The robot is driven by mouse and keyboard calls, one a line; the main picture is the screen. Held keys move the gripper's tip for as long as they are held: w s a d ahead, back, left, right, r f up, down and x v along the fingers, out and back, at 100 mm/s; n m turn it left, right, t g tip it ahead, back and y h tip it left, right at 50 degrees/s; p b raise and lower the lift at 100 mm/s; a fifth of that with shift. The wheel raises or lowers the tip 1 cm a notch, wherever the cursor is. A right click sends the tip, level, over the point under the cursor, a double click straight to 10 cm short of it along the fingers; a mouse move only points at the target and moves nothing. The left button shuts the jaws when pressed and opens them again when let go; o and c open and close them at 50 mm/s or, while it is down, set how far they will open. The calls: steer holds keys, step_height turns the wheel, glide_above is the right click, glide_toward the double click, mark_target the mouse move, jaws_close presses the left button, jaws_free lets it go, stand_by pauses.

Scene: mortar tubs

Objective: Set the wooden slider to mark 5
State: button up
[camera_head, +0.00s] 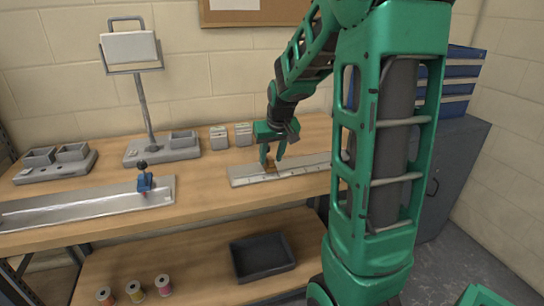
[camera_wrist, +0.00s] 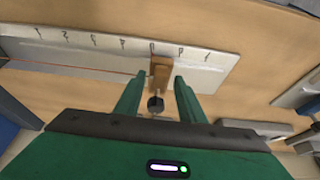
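The wooden slider (camera_head: 270,166) is a small brown block on a pale metal rail (camera_head: 245,177) on the bench. In the wrist view the wooden slider (camera_wrist: 160,70) sits across the rail (camera_wrist: 100,56), with a dark round knob on its near side. A row of marks runs along the rail; the slider is at the third mark from the right there. The numerals are upside down and too small to read surely. My gripper (camera_head: 273,158) is low over the slider. In the wrist view my gripper (camera_wrist: 160,78) has one finger each side of the block, with narrow gaps.
A long metal track (camera_head: 90,205) with a blue clamp (camera_head: 145,181) lies to the left. Grey tubs (camera_head: 55,155), a stand with a panel (camera_head: 131,47) and two small boxes (camera_head: 231,136) stand behind. A dark tray (camera_head: 262,257) is on the lower shelf.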

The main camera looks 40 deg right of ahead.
steer(key=v, duration=1)
steer(key=shift+r, duration=0.35)
steer(key=shift+s, duration=0.1)
steer(key=s+a+f+g, duration=0.1)
steer(key=s+a+f, duration=0.1)
steer(key=s, duration=0.6)
steer(key=s+a+f+m+g+y, duration=0.1)
steer(key=s+a+f+g, duration=0.1)
steer(key=s, duration=0.7)
steer(key=s+a+f+m+g, duration=0.1)
steer(key=s+a+f, duration=0.2)
steer(key=s, duration=0.6)
steer(key=shift+a+f+y, duration=0.25)
steer(key=shift+f+y, duration=0.15)
steer(key=shift+f, duration=0.45)
steer(key=shift+w+f, duration=0.25)
steer(key=shift+w, duration=0.4)
